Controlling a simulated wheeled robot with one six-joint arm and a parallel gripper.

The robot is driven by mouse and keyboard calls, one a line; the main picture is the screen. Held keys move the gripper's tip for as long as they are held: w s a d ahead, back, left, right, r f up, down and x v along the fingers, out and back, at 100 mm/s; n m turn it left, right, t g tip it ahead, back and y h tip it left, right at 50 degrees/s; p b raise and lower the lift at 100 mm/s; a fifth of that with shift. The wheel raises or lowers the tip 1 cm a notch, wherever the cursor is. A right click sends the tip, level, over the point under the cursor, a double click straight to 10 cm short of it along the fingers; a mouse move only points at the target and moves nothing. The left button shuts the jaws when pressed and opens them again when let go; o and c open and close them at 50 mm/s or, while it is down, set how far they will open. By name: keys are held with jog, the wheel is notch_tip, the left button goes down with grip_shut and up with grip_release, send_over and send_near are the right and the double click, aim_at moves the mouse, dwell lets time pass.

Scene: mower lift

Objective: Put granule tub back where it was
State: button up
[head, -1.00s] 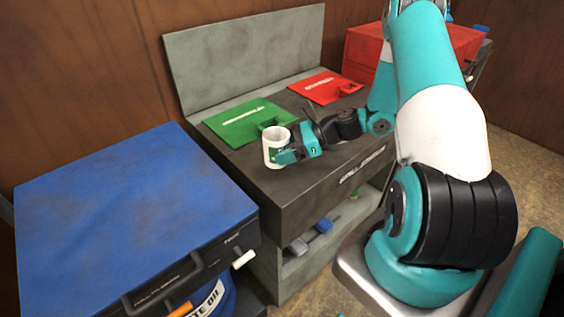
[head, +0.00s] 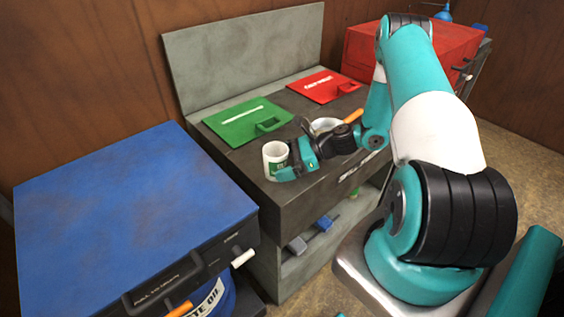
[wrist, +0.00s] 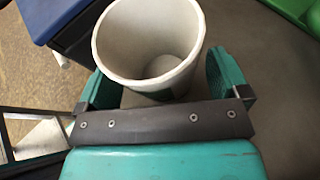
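The granule tub (head: 274,156) is an open white cup with a green label. It stands upright over the left front part of the dark bench top (head: 240,162); I cannot tell whether its base touches. My gripper (head: 283,170) reaches it from the right, low on its side, with its fingers around it. In the wrist view the tub (wrist: 150,45) sits between both teal fingers of my gripper (wrist: 160,85), and it looks empty inside. The finger contact is partly hidden by the tub's rim.
A green lid (head: 245,120) and a red lid (head: 325,86) lie on the bench behind. A round metal dish (head: 325,124) with an orange handle (head: 353,116) sits behind my wrist. A blue-topped cabinet (head: 120,210) stands at left, a red box (head: 440,52) at back right.

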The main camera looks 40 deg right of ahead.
jog(key=shift+r, duration=0.25)
jog(key=shift+s+d, duration=0.2)
jog(key=shift+d, duration=0.1)
jog(key=b+v, duration=0.2)
jog(key=v, duration=0.8)
jog(key=shift+s+d+r, duration=0.1)
jog(key=shift+s+d, duration=0.1)
jog(key=shift+r, duration=0.35)
jog(key=a+r+n+g+h, duration=0.1)
jog(key=a+r+n+g, duration=0.4)
jog(key=a+n, duration=0.4)
jog(key=a+r+n+g+h, duration=0.2)
jog(key=a+r+n, duration=0.5)
jog(key=a, duration=0.3)
jog(key=s+a+r+n+h, duration=0.2)
jog(key=s+a+r+n, duration=0.2)
jog(key=s+a+n, duration=0.2)
jog(key=s+a+r+n+h, duration=0.2)
jog(key=s+a+r+n, duration=0.2)
jog(key=s+a+n, duration=0.3)
jog(key=s+n, duration=0.3)
